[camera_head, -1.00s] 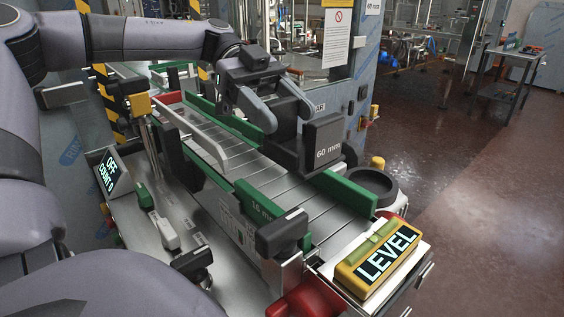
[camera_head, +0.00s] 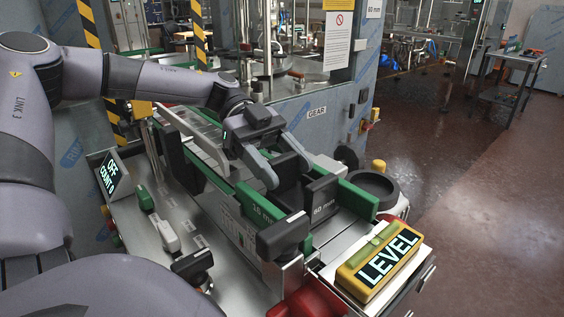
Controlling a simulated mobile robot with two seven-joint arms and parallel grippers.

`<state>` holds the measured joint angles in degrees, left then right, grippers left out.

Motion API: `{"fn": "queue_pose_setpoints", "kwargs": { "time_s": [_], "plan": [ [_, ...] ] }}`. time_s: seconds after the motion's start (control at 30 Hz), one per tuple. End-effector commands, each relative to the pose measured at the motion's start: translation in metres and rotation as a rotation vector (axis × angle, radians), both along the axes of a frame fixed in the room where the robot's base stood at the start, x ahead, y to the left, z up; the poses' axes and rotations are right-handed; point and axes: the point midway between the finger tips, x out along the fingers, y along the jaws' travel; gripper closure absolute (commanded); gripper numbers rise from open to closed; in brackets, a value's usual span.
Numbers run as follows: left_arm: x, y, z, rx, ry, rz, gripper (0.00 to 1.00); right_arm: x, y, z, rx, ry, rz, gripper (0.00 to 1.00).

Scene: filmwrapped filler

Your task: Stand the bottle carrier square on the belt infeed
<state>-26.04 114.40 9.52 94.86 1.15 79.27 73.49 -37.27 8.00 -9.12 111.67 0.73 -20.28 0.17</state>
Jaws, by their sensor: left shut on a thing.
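The bottle carrier (camera_head: 322,196) is a dark block with a white "mm" label on its near face. My left gripper (camera_head: 284,172) is shut on it from above, its grey fingers on the carrier's upper part. The carrier is between the green guide rails, over the near part of the slatted grey belt infeed (camera_head: 322,228). It looks roughly upright. Whether its base touches the belt cannot be told, because the near left rail and the gripper hide it. My right gripper is not in view.
A green rail (camera_head: 358,200) and a black round holder (camera_head: 372,186) flank the belt on the right. A black clamp head (camera_head: 283,237) stands at the near left. A yellow "LEVEL" box (camera_head: 378,262) sits at the near end. An "OFF COUNT 0" display (camera_head: 113,174) is at left.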

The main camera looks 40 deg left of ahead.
Motion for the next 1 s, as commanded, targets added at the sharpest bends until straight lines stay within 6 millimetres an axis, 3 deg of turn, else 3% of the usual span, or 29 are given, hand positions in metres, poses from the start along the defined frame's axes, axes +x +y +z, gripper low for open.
{"fn": "queue_pose_setpoints", "kwargs": {
  "time_s": [0.07, 0.47, 1.0],
  "plan": [
    [0.0, 0.0, -0.001, 0.0, 0.0, 0.0, 0.28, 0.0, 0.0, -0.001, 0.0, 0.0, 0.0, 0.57],
    [0.001, 0.002, 0.003, 0.001, 0.0, 0.001, 0.28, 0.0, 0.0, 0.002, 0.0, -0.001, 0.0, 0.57],
    [0.008, 0.081, 0.035, 0.003, 0.0, 0.004, 0.28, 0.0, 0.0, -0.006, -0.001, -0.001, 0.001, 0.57]
  ]
}}
